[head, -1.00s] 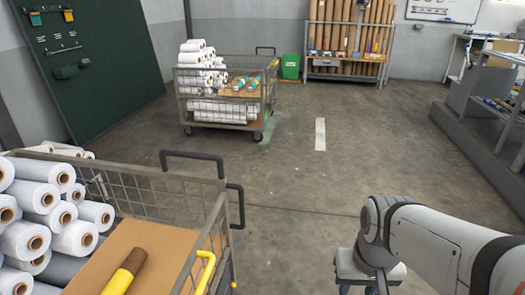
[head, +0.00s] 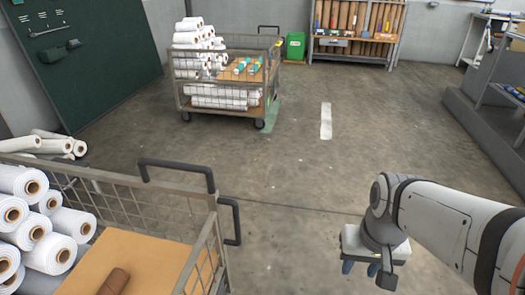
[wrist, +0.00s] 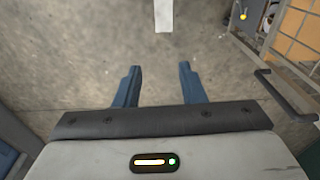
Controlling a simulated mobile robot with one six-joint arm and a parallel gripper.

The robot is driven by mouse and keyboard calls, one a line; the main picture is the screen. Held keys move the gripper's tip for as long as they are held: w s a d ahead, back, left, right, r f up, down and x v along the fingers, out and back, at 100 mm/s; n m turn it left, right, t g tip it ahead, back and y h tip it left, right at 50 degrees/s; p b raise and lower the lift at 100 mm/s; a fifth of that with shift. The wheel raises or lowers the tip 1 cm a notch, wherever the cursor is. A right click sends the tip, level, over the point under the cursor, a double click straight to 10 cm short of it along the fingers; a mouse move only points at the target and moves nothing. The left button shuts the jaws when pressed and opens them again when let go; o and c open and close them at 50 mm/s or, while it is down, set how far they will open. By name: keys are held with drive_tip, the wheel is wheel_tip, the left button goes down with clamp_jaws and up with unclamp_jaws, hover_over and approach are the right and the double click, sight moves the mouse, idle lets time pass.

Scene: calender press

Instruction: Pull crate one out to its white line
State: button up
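Two wire-mesh crates on wheels show in the head view; I cannot tell which is crate one. The far crate (head: 221,104) stands upright beside a green floor mark (head: 272,113). The near crate (head: 205,240) fills the lower left and has black handles (head: 178,164). A white line (head: 325,121) lies on the floor right of the far crate. A white strip (wrist: 163,14) also shows at the top of the wrist view. My gripper (head: 361,268) is low at the right, apart from both crates. Its blue fingers are open and empty in the wrist view (wrist: 156,84).
White rolls (head: 30,225) and a brown board (head: 125,262) fill the near crate. A green bin (head: 295,46) and a rack of brown rolls (head: 352,30) stand at the back. A grey raised edge (head: 480,130) bounds the right. The middle floor is clear.

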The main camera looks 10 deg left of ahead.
drive_tip(key=a+f+m+g+y, duration=0.3)
drive_tip(key=a+f+g+y, duration=0.1)
drive_tip(key=a, duration=0.4)
drive_tip(key=m+t+y+b, duration=0.3)
drive_tip(key=m+t+y, duration=0.5)
drive_tip(key=m+y, duration=0.75)
approach(236, 214)
drive_tip(key=w+a+m+h, duration=0.1)
drive_tip(key=a+m+h, duration=0.1)
drive_tip(key=a+h, duration=0.1)
drive_tip(key=shift+y, duration=0.25)
drive_tip(key=x, duration=0.2)
drive_tip(key=b+x, duration=0.1)
drive_tip(key=x, duration=0.1)
drive_tip(key=b+x, duration=0.1)
drive_tip(key=x, duration=0.2)
drive_tip(key=shift+w+r, duration=0.15)
drive_tip(key=shift+r, duration=0.25)
drive_tip(key=shift+c, duration=0.4)
clamp_jaws()
